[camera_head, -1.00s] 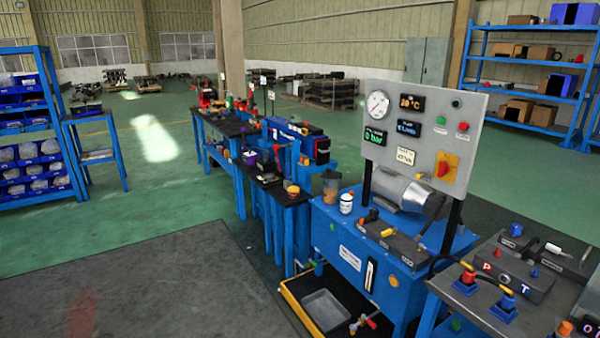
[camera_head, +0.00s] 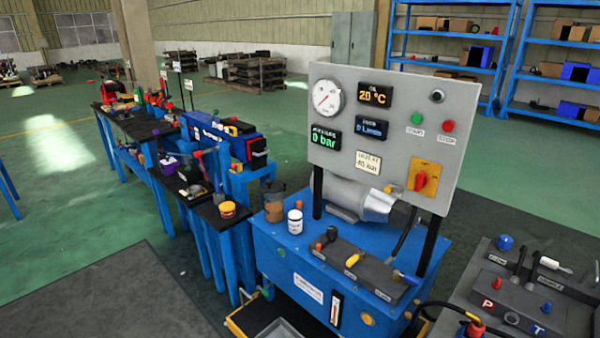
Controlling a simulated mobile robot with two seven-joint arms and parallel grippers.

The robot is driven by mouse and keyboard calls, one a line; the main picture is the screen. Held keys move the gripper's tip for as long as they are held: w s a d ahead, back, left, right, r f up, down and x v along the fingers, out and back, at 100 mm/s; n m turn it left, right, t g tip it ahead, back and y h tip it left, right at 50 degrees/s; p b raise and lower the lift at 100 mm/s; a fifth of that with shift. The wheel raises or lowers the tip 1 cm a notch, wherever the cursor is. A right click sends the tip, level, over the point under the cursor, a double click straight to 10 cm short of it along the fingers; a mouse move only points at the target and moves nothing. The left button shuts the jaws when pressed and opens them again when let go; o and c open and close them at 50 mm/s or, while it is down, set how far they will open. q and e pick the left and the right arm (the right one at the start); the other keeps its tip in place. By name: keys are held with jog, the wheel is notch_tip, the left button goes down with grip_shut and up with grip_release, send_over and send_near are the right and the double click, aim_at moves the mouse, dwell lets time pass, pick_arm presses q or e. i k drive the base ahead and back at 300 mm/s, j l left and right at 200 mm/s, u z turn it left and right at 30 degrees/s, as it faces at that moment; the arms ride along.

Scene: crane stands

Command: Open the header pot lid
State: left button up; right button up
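No thing in view is clearly labelled as the header pot, so I cannot tell which one it is. A clear jar with brown contents and a dark top (camera_head: 273,203) stands at the back left corner of the blue power unit (camera_head: 265,243). A low orange-yellow round pot (camera_head: 228,209) sits at the near end of the dark bench. A purple container (camera_head: 168,164) stands farther back on that bench. Neither of my grippers is in view.
A grey gauge panel (camera_head: 383,130) rises on black posts above the power unit. A manifold block with levers (camera_head: 360,267) lies on its front top. A dark-topped bench (camera_head: 207,212) extends back left; another table (camera_head: 500,285) is at right. The floor at lower left is clear.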

aim_at(269, 186)
jog(key=i+j+z, duration=1.1)
jog(key=z, duration=0.15)
jog(key=j, duration=0.1)
